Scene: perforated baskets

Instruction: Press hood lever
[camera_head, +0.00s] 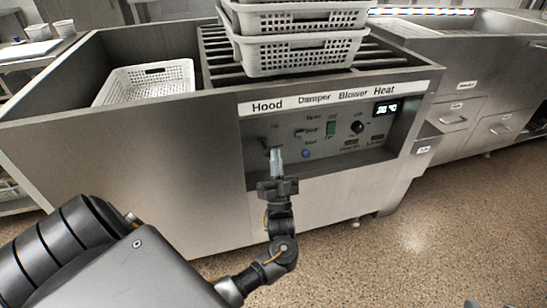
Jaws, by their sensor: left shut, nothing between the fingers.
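The control panel (345,128) is on the front of a steel unit under the labels Hood, Damper, Blower and Heat. The dark hood lever (264,143) is at the panel's left end, below the word Hood. My left gripper (276,153) points up at the panel with its fingers shut and empty. The fingertips are just below and right of the lever and overlap its lower part in the picture. I cannot tell whether they touch it.
A blue button (306,153), a green switch (331,128) and a black knob (357,127) sit right of the fingers. Stacked perforated baskets (300,57) stand on the slatted top. Another basket (150,80) lies in the left bay. The floor at right is clear.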

